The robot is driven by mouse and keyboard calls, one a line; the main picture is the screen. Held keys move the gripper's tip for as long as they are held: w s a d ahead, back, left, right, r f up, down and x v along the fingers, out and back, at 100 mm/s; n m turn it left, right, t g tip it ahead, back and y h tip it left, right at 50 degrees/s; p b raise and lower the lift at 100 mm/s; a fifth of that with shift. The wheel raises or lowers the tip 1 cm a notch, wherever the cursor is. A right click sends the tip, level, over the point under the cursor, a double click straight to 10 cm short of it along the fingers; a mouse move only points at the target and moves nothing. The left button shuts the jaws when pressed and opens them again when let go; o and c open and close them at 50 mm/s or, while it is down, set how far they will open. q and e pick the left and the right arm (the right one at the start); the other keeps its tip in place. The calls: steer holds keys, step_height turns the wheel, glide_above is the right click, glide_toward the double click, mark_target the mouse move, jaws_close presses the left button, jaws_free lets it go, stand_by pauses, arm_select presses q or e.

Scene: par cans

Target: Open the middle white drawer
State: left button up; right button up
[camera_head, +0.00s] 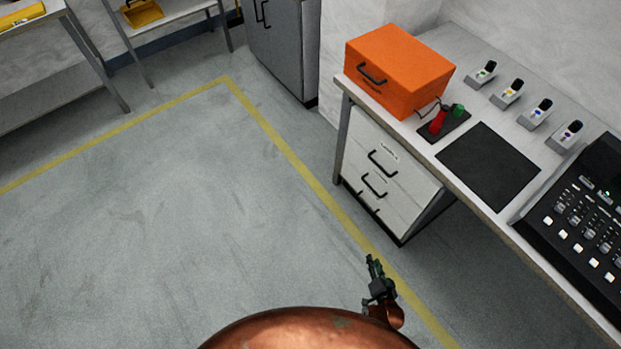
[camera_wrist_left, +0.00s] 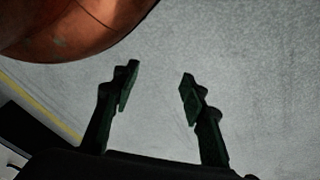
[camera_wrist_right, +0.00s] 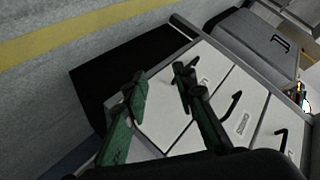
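A white drawer unit (camera_head: 410,203) stands under the right-hand table, with black handles stacked on its front. Its drawers look shut. The middle drawer's handle (camera_head: 374,185) shows below the top one (camera_head: 383,162). My right gripper (camera_head: 373,266) is in front of the unit, apart from it, open and empty. In the right wrist view the open fingers (camera_wrist_right: 160,82) point at the drawer fronts, with the middle drawer (camera_wrist_right: 224,97) to their right; one finger partly covers the lower front. My left gripper (camera_wrist_left: 157,85) is open and empty over bare floor, and does not show in the head view.
The table (camera_head: 473,200) carries an orange case (camera_head: 398,67), a black mat (camera_head: 488,166), several small devices and a black console (camera_head: 585,215). A grey cabinet (camera_head: 283,45) stands behind. The floor (camera_head: 190,220) left of the drawers is clear.

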steer(key=w+a+r+m+t+h+b, duration=0.1)
steer(key=w+r+m+t+b, duration=0.2)
steer(key=w, duration=0.4)
steer(key=w+a+r+m+t+b, duration=0.1)
steer(key=w+r+m+t+b, duration=0.15)
steer(key=w+b, duration=0.4)
arm_select(q)
steer(key=w+d+r+t+h+b, duration=0.15)
steer(key=w+d+r, duration=0.25)
steer(key=w+r, duration=0.4)
arm_select(e)
steer(key=m+t+h, duration=0.2)
steer(key=m+h, duration=0.1)
steer(key=m, duration=0.2)
glide_toward(371, 188)
steer(key=x, duration=0.3)
arm_select(q)
steer(key=shift+n+t, duration=0.3)
steer(key=shift+t, duration=0.45)
steer(key=shift+d+b+x, duration=0.25)
steer(key=shift+b+x, duration=0.55)
steer(key=shift+x, duration=0.3)
steer(key=shift+d+b+x, duration=0.2)
steer(key=shift+b+x, duration=0.55)
steer(key=shift+x, duration=0.35)
arm_select(e)
steer(key=shift+f+x, duration=0.15)
steer(key=shift+x, duration=1.65)
steer(key=shift+f+x, duration=0.1)
steer(key=shift+x, duration=1.65)
